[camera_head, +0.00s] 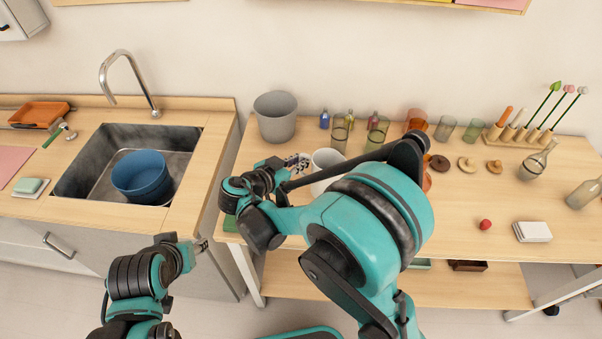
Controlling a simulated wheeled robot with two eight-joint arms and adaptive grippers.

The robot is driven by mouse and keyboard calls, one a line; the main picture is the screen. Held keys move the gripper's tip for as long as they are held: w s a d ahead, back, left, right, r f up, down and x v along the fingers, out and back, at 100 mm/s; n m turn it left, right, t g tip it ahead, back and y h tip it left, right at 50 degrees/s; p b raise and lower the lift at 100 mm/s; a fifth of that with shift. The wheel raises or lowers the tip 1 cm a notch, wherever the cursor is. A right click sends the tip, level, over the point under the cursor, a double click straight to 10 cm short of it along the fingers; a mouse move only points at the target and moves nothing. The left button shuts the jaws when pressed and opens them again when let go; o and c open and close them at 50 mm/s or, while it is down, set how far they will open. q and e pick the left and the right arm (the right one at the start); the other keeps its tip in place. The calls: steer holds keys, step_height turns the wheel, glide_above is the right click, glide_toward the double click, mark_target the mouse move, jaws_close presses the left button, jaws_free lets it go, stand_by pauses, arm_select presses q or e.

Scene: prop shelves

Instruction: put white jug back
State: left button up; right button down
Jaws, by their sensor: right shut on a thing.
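The white jug (325,160) is at the left part of the wooden table, partly hidden behind my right arm. My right gripper (300,162) is at the jug's left side and is shut on it. The jug looks upright; its base is hidden by the arm, so I cannot tell whether it touches the tabletop. My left gripper (202,246) is low in front of the sink counter, apart from any object. Its fingers are too small to tell whether they are open.
A grey bucket (275,116) stands behind the jug. Several glasses and small bottles line the back, including a green glass (377,132). A red ball (485,224) and white stack (532,231) lie at the right. A blue pot (142,176) sits in the sink (85,172).

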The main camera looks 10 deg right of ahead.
mark_target(300, 171)
step_height(300, 171, down, 3)
steer(key=shift+f+b, duration=0.15)
steer(key=shift+b, duration=0.75)
steer(key=shift+f, duration=0.4)
steer(key=shift+r, duration=0.1)
steer(key=c, duration=1.6)
jaws_free()
